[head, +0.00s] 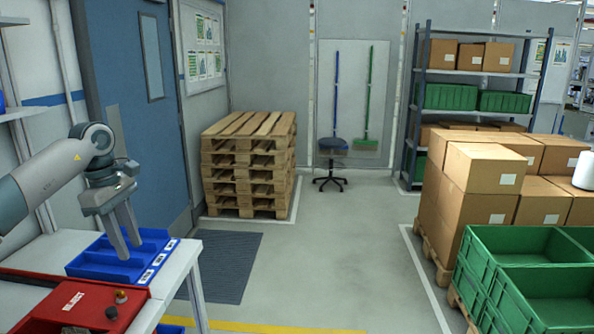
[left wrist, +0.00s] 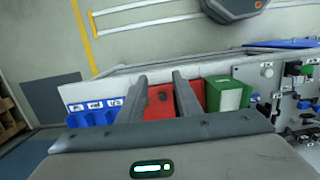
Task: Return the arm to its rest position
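The red box (left wrist: 160,103) shows beyond and between the fingers there. My left arm comes in from the left edge, bent at the elbow. My right gripper is in neither view.
A red tray (head: 85,302) lies on the bench near the blue bin. A green bin (left wrist: 228,93) stands beside the red box. Stacked pallets (head: 248,165), a stool (head: 332,160), cartons (head: 482,170) and green crates (head: 548,290) stand farther off. The middle floor is clear.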

